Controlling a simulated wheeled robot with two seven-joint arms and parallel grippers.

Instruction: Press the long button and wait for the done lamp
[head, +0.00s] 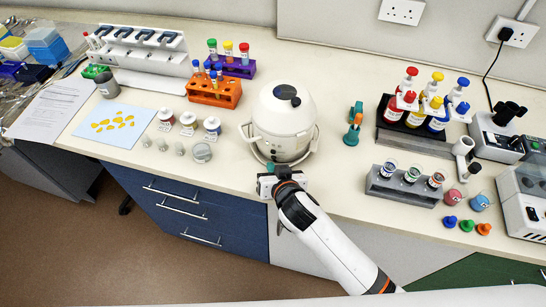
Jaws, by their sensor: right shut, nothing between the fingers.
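A white round lidded machine (283,118) with a dark knob on its lid stands mid-bench. My right gripper (271,173) is shut and empty at the machine's lower front, by the bench's front edge. I cannot tell whether it touches the machine. The gripper and wrist cover part of the machine's front base. I cannot make out a long button or a done lamp in this view; they may be hidden behind the gripper or too small to see. My left gripper is not in view.
An orange rack (214,92) and small jars (188,121) stand left of the machine. Green and orange small items (353,130) stand to its right. Farther right are a dark bottle stand (410,140), a grey vial rack (404,187) and bench devices (494,135).

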